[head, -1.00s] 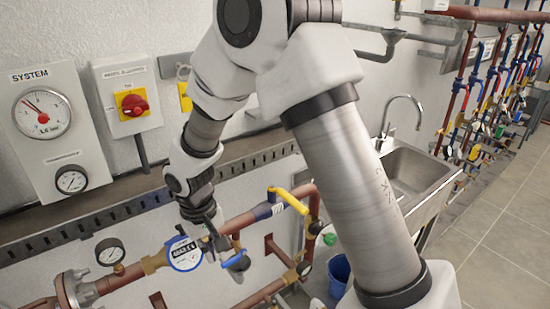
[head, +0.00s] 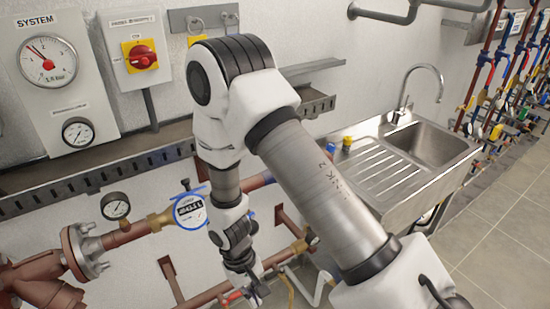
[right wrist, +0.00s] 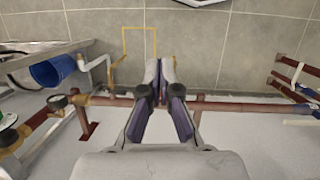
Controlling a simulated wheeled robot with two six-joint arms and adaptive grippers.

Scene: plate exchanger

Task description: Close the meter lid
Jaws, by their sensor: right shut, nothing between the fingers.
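The meter (head: 190,210) sits on the copper pipe in the head view. It has a blue rim and a white face with a dark counter that shows uncovered. A blue piece (head: 252,214) shows just right of my right forearm; it may be the lid, but the arm hides most of that area. My right gripper (head: 256,291) is below and right of the meter, apart from it, pointing down. In the right wrist view its fingers (right wrist: 160,68) are shut and empty. My left gripper is not in view.
A pressure gauge (head: 116,207) and a flange (head: 84,250) stand left of the meter. A slotted rail (head: 100,178) runs above the pipe. A steel sink (head: 425,145) is at right. The right wrist view shows a lower pipe (right wrist: 240,106) and a blue bucket (right wrist: 52,70).

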